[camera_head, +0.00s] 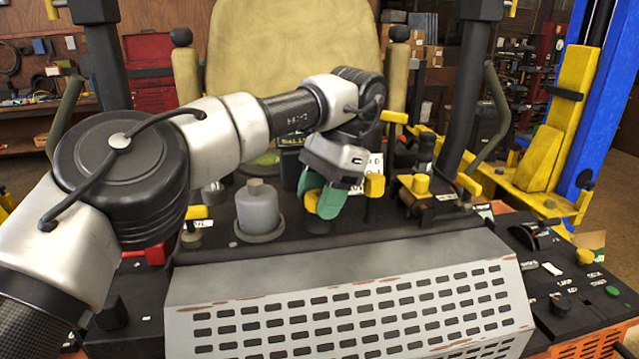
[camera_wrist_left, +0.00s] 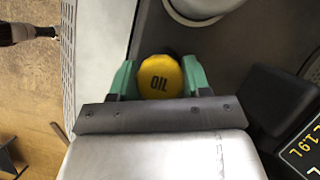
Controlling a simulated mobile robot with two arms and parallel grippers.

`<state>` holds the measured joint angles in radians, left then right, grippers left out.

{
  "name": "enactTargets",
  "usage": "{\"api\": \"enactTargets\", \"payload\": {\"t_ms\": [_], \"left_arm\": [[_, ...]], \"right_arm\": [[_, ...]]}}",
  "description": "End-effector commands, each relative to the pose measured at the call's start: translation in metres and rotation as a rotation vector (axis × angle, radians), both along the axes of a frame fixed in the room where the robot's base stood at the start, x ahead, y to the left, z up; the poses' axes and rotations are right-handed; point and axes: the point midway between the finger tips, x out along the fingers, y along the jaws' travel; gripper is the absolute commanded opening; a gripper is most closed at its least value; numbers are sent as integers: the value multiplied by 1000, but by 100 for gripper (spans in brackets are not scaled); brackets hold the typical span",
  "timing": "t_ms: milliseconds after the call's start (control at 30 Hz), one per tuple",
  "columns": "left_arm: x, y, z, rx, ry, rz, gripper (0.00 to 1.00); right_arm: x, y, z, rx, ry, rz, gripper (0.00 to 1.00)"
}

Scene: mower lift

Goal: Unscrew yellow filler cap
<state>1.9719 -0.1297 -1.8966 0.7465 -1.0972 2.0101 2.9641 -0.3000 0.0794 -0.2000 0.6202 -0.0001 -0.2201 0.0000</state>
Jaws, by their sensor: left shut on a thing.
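The yellow filler cap (camera_wrist_left: 160,78) is round and marked "OIL" in the left wrist view. It sits between the two green fingers of my left gripper (camera_wrist_left: 161,80), which are shut on its sides. In the head view my left gripper (camera_head: 323,200) reaches down behind the perforated cover. Only a small yellow part of the cap (camera_head: 311,202) shows between its fingers there. Whether the cap's threads are still engaged is hidden. My right gripper is not in view.
A grey canister (camera_head: 258,208) stands left of the gripper. The grey perforated cover (camera_head: 350,310) lies in front, and a tan seat (camera_head: 290,55) rises behind.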

Motion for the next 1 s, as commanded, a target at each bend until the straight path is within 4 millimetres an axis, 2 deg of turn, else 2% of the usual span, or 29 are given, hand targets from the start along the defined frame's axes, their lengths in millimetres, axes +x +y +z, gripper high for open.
{"api": "enactTargets", "payload": {"t_ms": [33,100,300,633,667,800,833,1000], "left_arm": [[0,0,2,1,0,74,23],[0,0,-6,8,0,89,23],[0,0,-4,5,-1,150,22],[-1,-1,-2,1,2,161,22],[-1,-1,-2,1,2,161,50],[-1,0,-1,1,1,160,72],[-1,0,-1,1,1,160,76],[0,0,-1,0,0,161,77]], "right_arm": [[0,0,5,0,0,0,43],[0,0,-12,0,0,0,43],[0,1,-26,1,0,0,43],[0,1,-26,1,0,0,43],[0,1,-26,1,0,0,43],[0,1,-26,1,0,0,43],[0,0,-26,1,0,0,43],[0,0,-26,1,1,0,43]]}}
